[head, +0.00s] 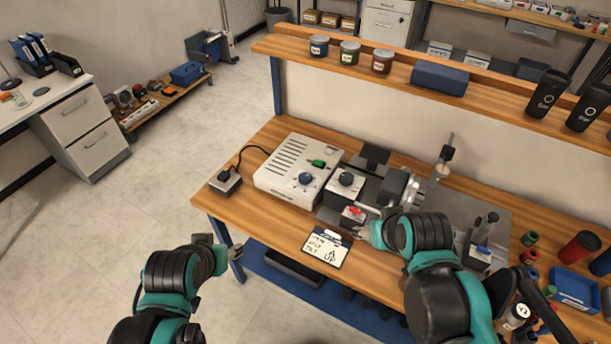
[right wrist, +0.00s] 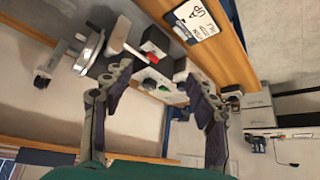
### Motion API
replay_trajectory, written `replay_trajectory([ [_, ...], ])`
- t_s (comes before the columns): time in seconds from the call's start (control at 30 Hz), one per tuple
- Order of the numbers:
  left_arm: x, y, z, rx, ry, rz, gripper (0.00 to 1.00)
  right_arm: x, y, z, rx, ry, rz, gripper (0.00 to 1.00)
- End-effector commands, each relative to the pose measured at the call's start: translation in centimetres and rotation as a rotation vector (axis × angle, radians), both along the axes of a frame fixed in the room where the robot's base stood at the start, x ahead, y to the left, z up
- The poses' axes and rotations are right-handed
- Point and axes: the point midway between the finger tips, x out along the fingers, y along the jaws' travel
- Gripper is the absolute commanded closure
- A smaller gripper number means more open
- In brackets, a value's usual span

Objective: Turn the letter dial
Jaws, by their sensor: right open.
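In the head view, a small grey block carries a dark round dial (head: 346,180) with a light mark on top; any letters are too small to read. A block with a red lever (head: 354,211) sits in front of it. The red lever also shows in the right wrist view (right wrist: 149,47), above and between the fingers. My right gripper (head: 362,232) is at the bench's front side, beside the red-lever block. In the right wrist view, its fingers (right wrist: 158,85) are spread with nothing between them. My left gripper (head: 232,247) hangs off the bench's front left, its jaw state unclear.
A white control box (head: 285,160) with a blue knob (head: 306,178) and green switch (head: 318,163) stands left of the dial. A clipboard note (head: 326,248) lies at the front edge. Cups and a blue tray (head: 574,290) crowd the right.

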Motion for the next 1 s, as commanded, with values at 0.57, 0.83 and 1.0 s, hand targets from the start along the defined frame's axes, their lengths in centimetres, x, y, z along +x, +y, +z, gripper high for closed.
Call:
replay_trajectory([
  [0.57, 0.0, 0.0, 0.6, 0.0, 0.0, 0.0, 0.52, 22.3, 8.6, -1.7, -0.071, 0.156, 0.582, 0.42],
  [0.83, 0.0, 0.0, 0.7, 0.0, 0.0, 0.0, 0.52, 28.1, 11.9, -7.1, -0.076, 0.177, 0.783, 0.42],
  [1.0, 0.0, 0.0, 0.6, 0.0, 0.0, 0.0, 0.52, 29.0, 12.6, -8.5, -0.077, 0.179, 0.822, 0.42],
])
